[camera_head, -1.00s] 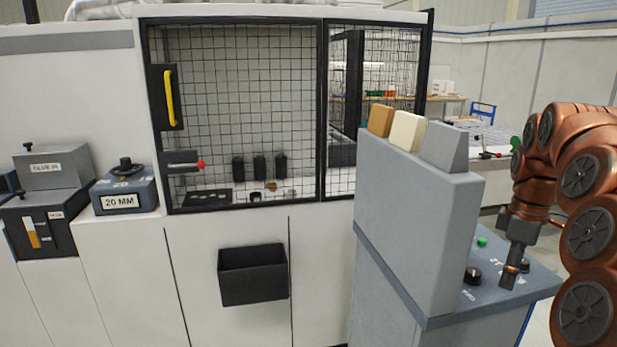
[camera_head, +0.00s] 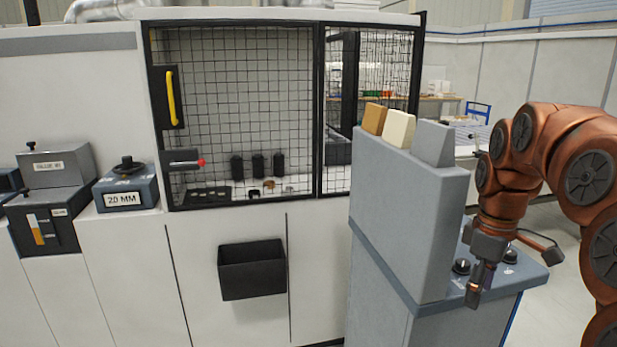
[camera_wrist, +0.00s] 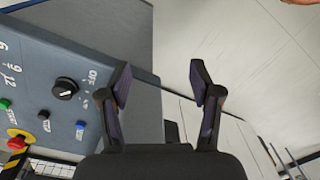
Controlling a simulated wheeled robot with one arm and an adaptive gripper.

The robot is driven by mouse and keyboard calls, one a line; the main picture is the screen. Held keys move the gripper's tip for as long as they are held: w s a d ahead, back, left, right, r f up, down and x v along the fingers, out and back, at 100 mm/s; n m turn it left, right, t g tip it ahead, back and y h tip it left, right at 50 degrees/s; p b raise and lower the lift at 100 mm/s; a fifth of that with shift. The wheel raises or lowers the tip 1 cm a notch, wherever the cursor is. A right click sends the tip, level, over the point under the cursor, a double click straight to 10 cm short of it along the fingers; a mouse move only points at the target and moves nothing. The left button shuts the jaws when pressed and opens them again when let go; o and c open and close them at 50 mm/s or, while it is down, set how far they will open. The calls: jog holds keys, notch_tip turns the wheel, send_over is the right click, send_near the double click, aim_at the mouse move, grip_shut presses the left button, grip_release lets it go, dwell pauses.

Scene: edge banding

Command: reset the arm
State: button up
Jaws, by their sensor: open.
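My copper-coloured arm stands at the right of the head view, bent over with its wrist hanging down. My gripper (camera_head: 478,282) is beside the control pedestal's sloped panel, in front of its dark knobs. In the wrist view my gripper (camera_wrist: 164,85) has its two dark fingers spread apart with nothing between them. The panel (camera_wrist: 105,60) fills the left of that view, with a black OFF knob (camera_wrist: 65,90), a green button (camera_wrist: 5,104), a blue button (camera_wrist: 81,129) and a red emergency knob (camera_wrist: 17,141).
The grey pedestal (camera_head: 400,220) carries orange, cream and grey blocks on top. Behind it stands a meshed machine door (camera_head: 240,110) with a yellow handle (camera_head: 170,98). A black bin (camera_head: 252,270) hangs on the machine front. Floor (camera_head: 560,285) shows right of the pedestal.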

jog(key=s+a+f+m, duration=0.3)
jog(key=s+a+f, duration=0.1)
jog(key=s, duration=0.5)
jog(key=s+a+f+m+g, duration=0.1)
jog(key=s+a+f+m, duration=0.2)
jog(key=s, duration=0.6)
jog(key=s+a+f+m+p, duration=0.1)
jog(key=s+a+f, duration=0.3)
jog(key=s, duration=0.5)
jog(key=shift+a+f+m, duration=0.3)
jog(key=shift+a+m, duration=0.6)
